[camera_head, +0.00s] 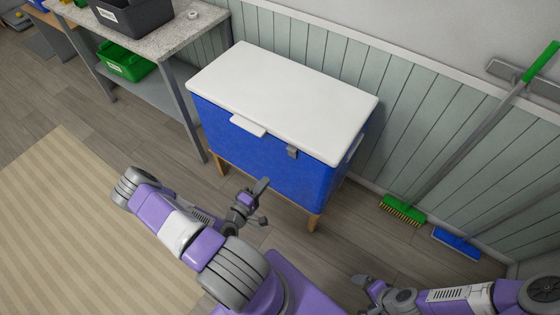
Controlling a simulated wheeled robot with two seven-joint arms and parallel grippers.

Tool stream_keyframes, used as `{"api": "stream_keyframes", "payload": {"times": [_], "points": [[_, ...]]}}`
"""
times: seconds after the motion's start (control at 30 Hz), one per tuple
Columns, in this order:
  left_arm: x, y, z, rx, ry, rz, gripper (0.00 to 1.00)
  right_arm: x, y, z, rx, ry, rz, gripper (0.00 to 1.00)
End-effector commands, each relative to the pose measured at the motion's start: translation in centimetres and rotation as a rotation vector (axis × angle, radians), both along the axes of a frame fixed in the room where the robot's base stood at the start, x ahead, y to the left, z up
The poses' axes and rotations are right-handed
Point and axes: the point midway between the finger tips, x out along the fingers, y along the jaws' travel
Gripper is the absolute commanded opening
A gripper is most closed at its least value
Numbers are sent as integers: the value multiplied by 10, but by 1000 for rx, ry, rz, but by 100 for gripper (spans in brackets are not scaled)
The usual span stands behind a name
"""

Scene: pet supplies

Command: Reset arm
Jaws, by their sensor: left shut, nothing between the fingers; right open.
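My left arm comes in from the lower left, and its gripper (254,204) is shut and empty. It is in front of the blue cooler box (255,148), near the box's lower front edge in the picture. I cannot tell how far apart they are. My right gripper (364,291) is open and empty at the bottom right, over the floor in front of the wall. Part of my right arm is cut off by the picture's edge.
The cooler has a closed white lid (285,95) and stands on wooden legs. A grey counter (150,38) with a dark bin (135,18) and a green crate (125,62) below is at the upper left. Green (403,210) and blue (457,243) brushes stand by the wall. A striped rug (70,215) lies left.

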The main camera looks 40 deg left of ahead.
Motion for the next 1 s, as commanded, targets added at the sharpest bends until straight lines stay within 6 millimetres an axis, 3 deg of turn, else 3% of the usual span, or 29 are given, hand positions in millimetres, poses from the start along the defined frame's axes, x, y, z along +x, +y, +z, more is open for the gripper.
{"api": "stream_keyframes", "payload": {"times": [0.27, 0.37, 0.47, 0.67, 0.83, 1.0], "points": [[-1, -1, 0, 1, 2, -3, 0, 0, 0, 0, 0, 0, 0, 100], [7, -11, -5, 9, 37, -36, 0, 0, 0, 0, 0, 0, 0, 100], [24, -34, -17, 30, 123, -117, 0, 0, 0, 0, 0, 0, 0, 100], [51, -111, -52, 142, 391, -388, 0, 0, 0, 0, 0, 0, 0, 100], [46, -172, -73, 275, 604, -639, 0, 0, 0, 0, 0, 0, 0, 100], [25, -221, -82, 425, 788, -887, 0, 0, 0, 0, 0, 0, 0, 100]]}}
